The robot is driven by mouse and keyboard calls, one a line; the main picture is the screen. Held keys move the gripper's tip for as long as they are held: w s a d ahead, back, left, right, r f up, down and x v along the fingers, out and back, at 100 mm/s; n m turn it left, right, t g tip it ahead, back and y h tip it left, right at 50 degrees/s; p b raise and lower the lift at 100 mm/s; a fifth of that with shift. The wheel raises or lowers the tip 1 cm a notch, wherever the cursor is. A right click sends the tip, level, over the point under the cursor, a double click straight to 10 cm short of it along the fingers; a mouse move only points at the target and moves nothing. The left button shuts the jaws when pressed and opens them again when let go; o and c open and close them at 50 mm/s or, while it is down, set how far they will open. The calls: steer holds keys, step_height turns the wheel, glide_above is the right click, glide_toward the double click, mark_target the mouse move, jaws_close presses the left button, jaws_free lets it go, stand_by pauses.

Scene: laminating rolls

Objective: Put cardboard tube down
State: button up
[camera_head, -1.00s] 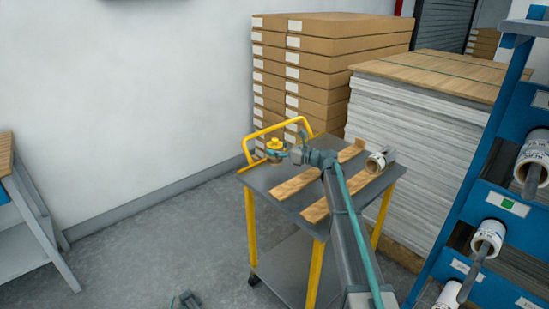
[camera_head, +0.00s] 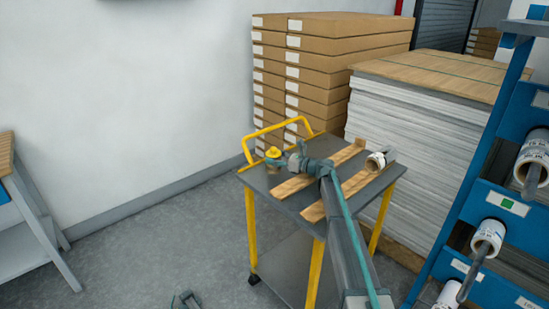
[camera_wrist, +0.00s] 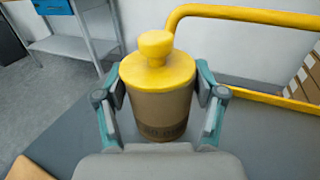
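A brown cardboard tube (camera_wrist: 160,112) with a yellow knobbed plug (camera_wrist: 158,68) on top is upright between the fingers of my gripper (camera_wrist: 160,90) in the wrist view. The fingers press on both sides near its top. In the head view the yellow plug (camera_head: 273,152) shows at the far left corner of a grey cart top (camera_head: 328,208), with my gripper (camera_head: 276,160) around it. The tube's base is at or just above the cart top; I cannot tell whether it touches.
Wooden strips (camera_head: 305,182) and a white-wrapped roll (camera_head: 377,161) lie on the cart. A yellow handle (camera_head: 262,132) rises close behind the tube. Stacked boxes (camera_head: 330,60) stand behind, and a blue rack (camera_head: 470,200) with rolls is on the right.

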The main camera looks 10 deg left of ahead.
steer(key=shift+o, duration=1.2)
steer(key=shift+r, duration=0.25)
steer(key=v, duration=1.2)
steer(key=shift+b, duration=0.4)
